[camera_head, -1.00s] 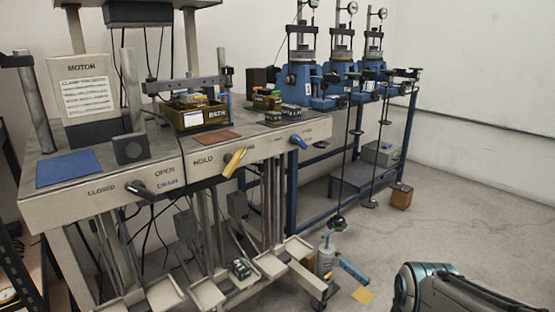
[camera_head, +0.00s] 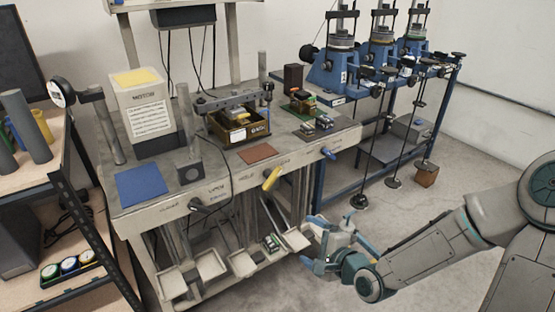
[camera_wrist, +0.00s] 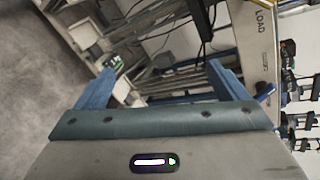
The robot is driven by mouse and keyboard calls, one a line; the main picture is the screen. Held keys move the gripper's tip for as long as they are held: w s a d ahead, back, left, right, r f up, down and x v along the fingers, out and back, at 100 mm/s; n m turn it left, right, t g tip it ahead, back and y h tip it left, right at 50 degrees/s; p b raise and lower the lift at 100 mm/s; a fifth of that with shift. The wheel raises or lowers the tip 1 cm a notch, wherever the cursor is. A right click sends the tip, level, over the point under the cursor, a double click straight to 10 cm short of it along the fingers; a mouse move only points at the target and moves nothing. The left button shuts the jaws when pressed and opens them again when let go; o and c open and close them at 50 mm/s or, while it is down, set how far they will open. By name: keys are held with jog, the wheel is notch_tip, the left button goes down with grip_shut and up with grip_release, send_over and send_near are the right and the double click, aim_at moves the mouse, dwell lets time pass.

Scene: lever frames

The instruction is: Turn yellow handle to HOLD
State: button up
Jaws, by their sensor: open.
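The yellow handle (camera_head: 271,179) is on the front panel of the grey bench in the head view, angled down to the left. The HOLD label (camera_head: 246,176) is on the panel just left of it. My gripper (camera_head: 314,243) is open and empty, below and right of the yellow handle and clearly apart from it. In the wrist view its blue fingers (camera_wrist: 162,75) are spread with nothing held. The yellow handle cannot be made out there.
A black handle (camera_head: 201,207) is left on the panel, and a blue handle (camera_head: 328,153) is right; the latter also shows in the wrist view (camera_wrist: 264,92). Pedals (camera_head: 242,263) stick out below. A shelf (camera_head: 77,180) stands left. Weights hang at right.

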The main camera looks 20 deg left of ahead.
aim_at(275, 181)
notch_tip(275, 181, up, 10)
jog(key=a+m+t+y+p, duration=0.2)
jog(key=m+t+y, duration=0.1)
jog(key=m, duration=0.1)
jog(key=shift+m, duration=0.3)
jog(key=x, duration=1.3)
jog(key=shift+w+a+f, duration=0.15)
jog(key=shift+w+f, duration=0.2)
jog(key=shift+w, duration=0.05)
jog(key=c, duration=1)
